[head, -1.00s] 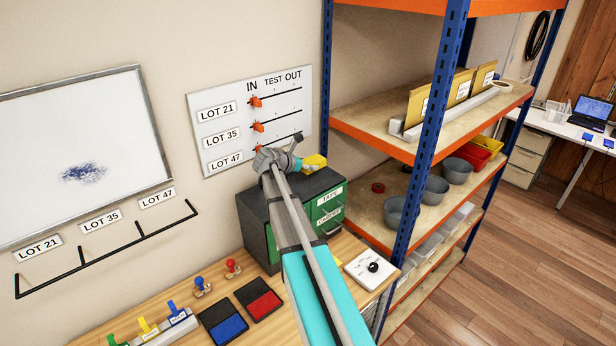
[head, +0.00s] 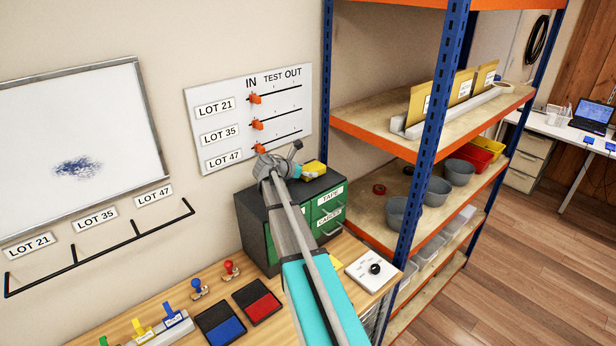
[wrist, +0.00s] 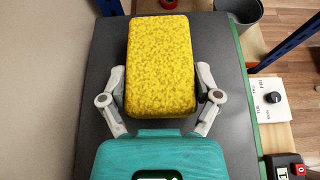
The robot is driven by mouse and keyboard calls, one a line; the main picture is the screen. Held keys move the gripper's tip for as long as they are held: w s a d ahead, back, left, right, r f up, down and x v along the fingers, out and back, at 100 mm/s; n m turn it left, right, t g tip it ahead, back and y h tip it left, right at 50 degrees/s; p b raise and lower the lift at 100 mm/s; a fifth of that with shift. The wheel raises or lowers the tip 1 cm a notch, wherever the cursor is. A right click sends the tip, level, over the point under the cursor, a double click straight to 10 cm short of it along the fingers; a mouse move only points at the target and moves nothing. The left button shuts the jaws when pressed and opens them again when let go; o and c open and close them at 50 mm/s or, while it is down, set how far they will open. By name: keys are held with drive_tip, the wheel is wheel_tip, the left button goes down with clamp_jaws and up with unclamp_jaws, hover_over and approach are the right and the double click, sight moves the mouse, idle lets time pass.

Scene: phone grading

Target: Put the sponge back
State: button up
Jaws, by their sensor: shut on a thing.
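The yellow sponge (wrist: 160,65) is between the fingers of my gripper (wrist: 160,95) in the wrist view, and my gripper is shut on it. In the head view the sponge (head: 314,168) shows at the tip of my arm, over the top of the dark drawer cabinet (head: 258,230). My gripper (head: 298,163) is partly hidden there by my own arm. The cabinet's grey top (wrist: 95,120) lies under the sponge in the wrist view. Whether the sponge touches the top I cannot tell.
The cabinet has green drawers labelled TAPE (head: 330,197) and CABLES. A blue-posted shelf (head: 425,130) stands close on the right. The lot board (head: 250,115) hangs on the wall behind. Stamps, ink pads (head: 257,300) and a white dial box (head: 368,272) are on the bench.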

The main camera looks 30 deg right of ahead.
drive_tip(key=shift+f, duration=0.25)
drive_tip(key=o, duration=0.5)
drive_tip(key=shift+r, duration=0.15)
idle(0.3)
drive_tip(key=shift+a+r, duration=0.15)
drive_tip(key=shift+a, duration=0.05)
drive_tip(key=p+v, duration=0.4)
drive_tip(key=v, duration=0.5)
drive_tip(key=shift+s+a+r+p, duration=0.15)
drive_tip(key=shift+a+p, duration=0.15)
drive_tip(key=shift+v, duration=0.9)
